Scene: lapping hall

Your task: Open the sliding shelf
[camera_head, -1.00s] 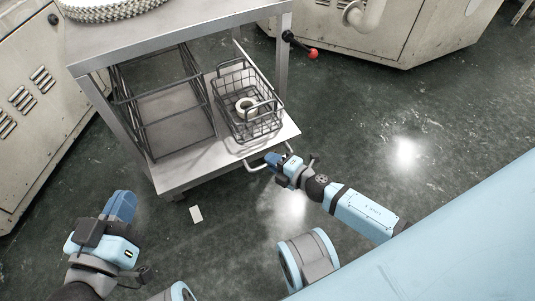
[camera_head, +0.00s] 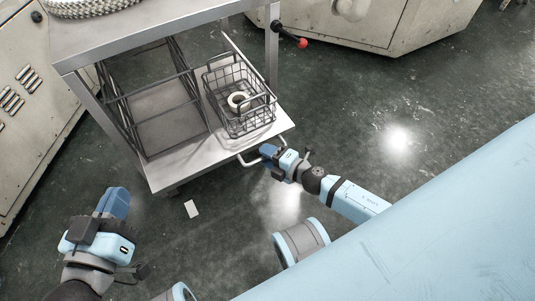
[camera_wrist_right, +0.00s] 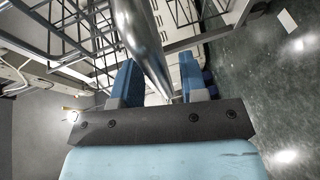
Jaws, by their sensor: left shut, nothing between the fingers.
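The sliding shelf (camera_head: 182,176) is a grey metal board low in the table frame, and it sticks out at the front. Its bar handle (camera_head: 248,161) is on the front edge near the right corner. My right gripper (camera_head: 264,154) is at the handle. In the right wrist view the metal handle bar (camera_wrist_right: 150,50) runs between the two blue fingers (camera_wrist_right: 157,82), which look closed around it. My left gripper (camera_head: 115,203) is shut and empty, over the floor at lower left, apart from the shelf.
The table (camera_head: 160,25) is above. Machine cabinets (camera_head: 25,95) stand left and behind. A red-knobbed lever (camera_head: 303,43) is near the right leg. Floor at right is clear.

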